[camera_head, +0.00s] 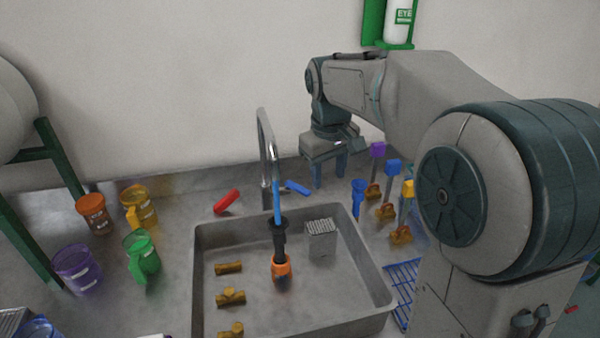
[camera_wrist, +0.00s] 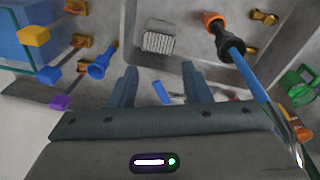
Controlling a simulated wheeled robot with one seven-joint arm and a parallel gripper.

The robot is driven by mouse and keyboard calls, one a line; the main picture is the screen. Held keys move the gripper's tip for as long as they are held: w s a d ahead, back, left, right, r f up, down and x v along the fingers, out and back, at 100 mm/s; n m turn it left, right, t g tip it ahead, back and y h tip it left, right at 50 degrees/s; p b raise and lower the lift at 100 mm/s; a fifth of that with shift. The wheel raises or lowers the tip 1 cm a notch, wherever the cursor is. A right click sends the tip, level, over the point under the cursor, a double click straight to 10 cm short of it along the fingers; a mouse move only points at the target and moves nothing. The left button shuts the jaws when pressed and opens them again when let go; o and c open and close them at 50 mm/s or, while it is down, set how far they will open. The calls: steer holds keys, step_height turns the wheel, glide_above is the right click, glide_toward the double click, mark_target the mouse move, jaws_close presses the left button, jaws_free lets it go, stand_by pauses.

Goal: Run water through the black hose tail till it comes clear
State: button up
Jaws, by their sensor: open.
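The black hose tail (camera_head: 279,240) stands in the grey sink under the tap (camera_head: 264,150), with an orange piece (camera_head: 281,267) at its lower end. It also shows in the wrist view (camera_wrist: 231,48). A straight blue column (camera_head: 277,203) joins the tap's mouth to its top; I cannot tell whether this is water or a tube. A blue handle (camera_head: 298,187) lies right of the tap and a red handle (camera_head: 227,201) left of it. My gripper (camera_head: 328,178) is open and empty behind the sink, right of the blue handle. The blue handle (camera_wrist: 161,92) shows between its fingers.
Brass fittings (camera_head: 230,297) lie along the sink's left side, and a grey ribbed block (camera_head: 320,238) is in its back right. Coloured mugs (camera_head: 143,255) stand left. A blue funnel (camera_head: 358,197) and tagged stands (camera_head: 392,190) are right. A blue rack (camera_head: 402,288) lies beside the sink.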

mark_target(304, 190)
steer(key=w+a+f+n+g+p, duration=0.1)
steer(key=w+a+n, duration=0.1)
steer(key=w, duration=0.6)
steer(key=w+a+f+n, duration=0.1)
steer(key=w+a+n, duration=0.1)
steer(key=w, duration=0.6)
steer(key=shift+y, duration=0.3)
steer(key=f, duration=1.3)
steer(key=shift+s+d+f, duration=0.1)
steer(key=shift+d+f, duration=0.1)
steer(key=shift+d, duration=0.05)
jaws_close()
